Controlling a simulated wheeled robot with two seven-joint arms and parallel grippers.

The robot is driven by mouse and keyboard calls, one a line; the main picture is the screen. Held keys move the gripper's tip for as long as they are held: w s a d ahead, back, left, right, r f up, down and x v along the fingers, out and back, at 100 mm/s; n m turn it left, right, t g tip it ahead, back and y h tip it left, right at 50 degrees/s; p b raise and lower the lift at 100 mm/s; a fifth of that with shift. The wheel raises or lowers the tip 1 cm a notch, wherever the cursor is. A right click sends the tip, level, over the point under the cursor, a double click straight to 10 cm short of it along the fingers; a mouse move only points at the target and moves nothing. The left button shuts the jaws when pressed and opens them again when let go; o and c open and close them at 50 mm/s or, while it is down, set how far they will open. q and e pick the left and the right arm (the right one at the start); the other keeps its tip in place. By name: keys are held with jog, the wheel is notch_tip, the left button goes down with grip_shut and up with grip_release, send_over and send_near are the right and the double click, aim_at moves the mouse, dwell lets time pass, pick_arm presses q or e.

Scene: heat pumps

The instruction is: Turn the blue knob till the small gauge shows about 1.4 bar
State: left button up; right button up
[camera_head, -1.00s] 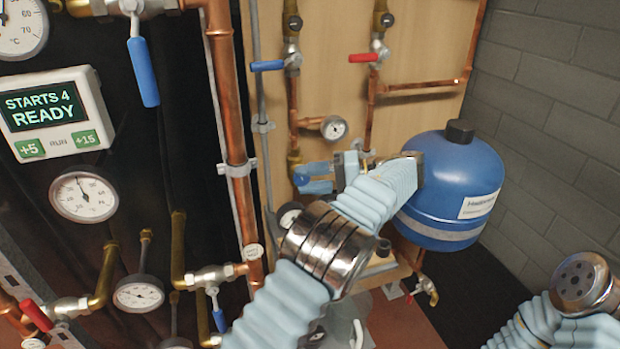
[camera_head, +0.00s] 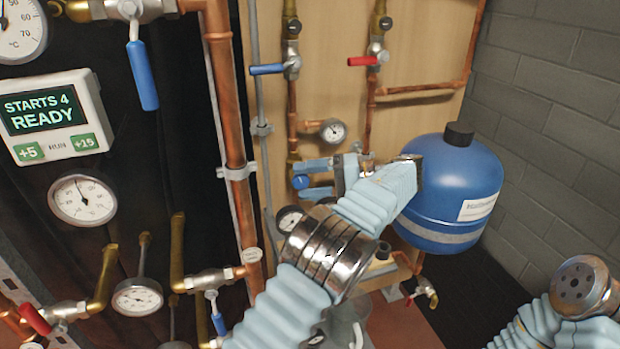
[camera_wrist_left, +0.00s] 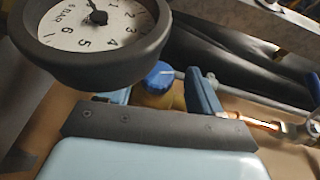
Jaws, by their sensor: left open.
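The blue knob (camera_head: 300,182) sits at the lower end of the left copper pipe on the wooden board; it also shows in the left wrist view (camera_wrist_left: 160,78). My left gripper (camera_head: 318,179) is open, with one blue finger on each side of the knob; whether they touch it I cannot tell. A small round gauge (camera_head: 333,131) is on a branch just above; its reading is too small to tell. Another small gauge (camera_head: 290,218) lies below the knob. A bar gauge (camera_wrist_left: 92,22) is close in the left wrist view, its top cut off. My right gripper is out of view.
A blue tank (camera_head: 450,195) stands right of my left gripper. Blue-handled (camera_head: 268,70) and red-handled (camera_head: 362,61) valves are above. A thick copper pipe (camera_head: 232,120) runs down at the left, beside a READY display (camera_head: 45,112) and larger gauges.

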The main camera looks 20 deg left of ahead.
pick_arm(q)
jog(key=shift+o, duration=1)
notch_tip(320, 180, up, 8)
jog(key=s, duration=0.2)
jog(key=shift+s+d+f, duration=0.25)
jog(key=shift+s+d, duration=0.1)
jog(key=shift+d, duration=0.05)
jog(key=s+d+r, duration=0.1)
jog(key=s, duration=0.2)
jog(key=s+d+r, duration=0.1)
jog(key=s+r, duration=0.1)
jog(key=s, duration=0.1)
jog(key=s+r, duration=0.2)
jog(key=s, duration=0.1)
jog(key=shift+s+d+b, duration=0.3)
jog(key=shift+s+d, duration=0.1)
jog(key=shift+c, duration=1)
jog(key=shift+s+d+r, duration=0.15)
jog(key=shift+s+r, duration=0.05)
jog(key=shift+s, duration=0.35)
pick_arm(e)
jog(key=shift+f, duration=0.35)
pick_arm(q)
jog(key=shift+w, duration=0.1)
